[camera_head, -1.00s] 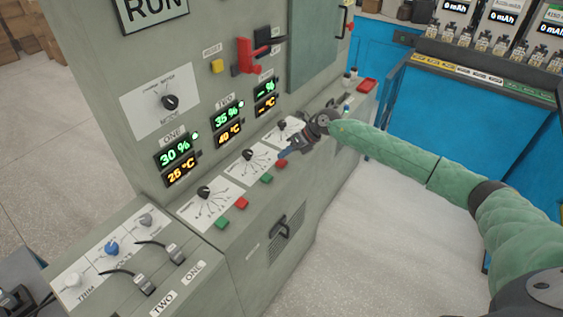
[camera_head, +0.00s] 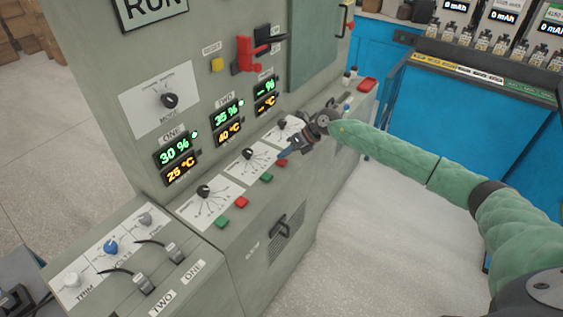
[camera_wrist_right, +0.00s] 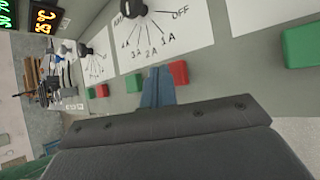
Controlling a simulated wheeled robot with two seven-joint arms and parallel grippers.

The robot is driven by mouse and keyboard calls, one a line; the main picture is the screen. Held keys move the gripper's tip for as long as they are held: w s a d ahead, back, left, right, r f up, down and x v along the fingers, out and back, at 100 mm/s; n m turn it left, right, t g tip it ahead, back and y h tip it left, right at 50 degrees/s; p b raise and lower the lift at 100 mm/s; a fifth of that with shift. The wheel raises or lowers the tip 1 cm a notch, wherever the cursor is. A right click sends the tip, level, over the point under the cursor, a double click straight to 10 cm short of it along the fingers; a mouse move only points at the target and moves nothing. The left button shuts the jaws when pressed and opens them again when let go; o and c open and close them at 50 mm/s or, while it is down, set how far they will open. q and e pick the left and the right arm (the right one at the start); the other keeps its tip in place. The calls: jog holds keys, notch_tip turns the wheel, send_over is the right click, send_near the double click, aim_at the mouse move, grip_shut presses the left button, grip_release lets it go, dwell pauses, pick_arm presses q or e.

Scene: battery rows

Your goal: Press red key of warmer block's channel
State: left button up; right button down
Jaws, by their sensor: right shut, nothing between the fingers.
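Channel TWO's display (camera_head: 229,120) reads 35 % and 40 °C, warmer than channel ONE's display (camera_head: 178,162) at 30 % and 25 °C. The third display (camera_head: 265,95) shows dashes. Channel TWO's red key (camera_head: 282,163) sits on the sloped panel beside its green key (camera_head: 267,178). My right gripper (camera_head: 284,155) is shut and empty, its fingertips at that red key. In the right wrist view the fingertips (camera_wrist_right: 158,76) overlap the left edge of the red key (camera_wrist_right: 179,73); I cannot tell whether they touch it. My left gripper is not in view.
Channel ONE's green key (camera_head: 222,222) and red key (camera_head: 241,202) lie nearer the front left. Another green key (camera_wrist_right: 302,45) is right of the fingers in the wrist view. Dials (camera_head: 248,154) stand above the keys. A handle (camera_head: 281,228) juts from the front below.

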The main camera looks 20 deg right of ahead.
aim_at(285, 160)
jog(key=shift+f+b, duration=0.4)
jog(key=shift+f, duration=0.15)
dwell(0.8)
jog(key=shift+r, duration=0.85)
jog(key=shift+p, duration=0.3)
jog(key=shift+r+p, duration=0.8)
jog(key=shift+r, duration=1.7)
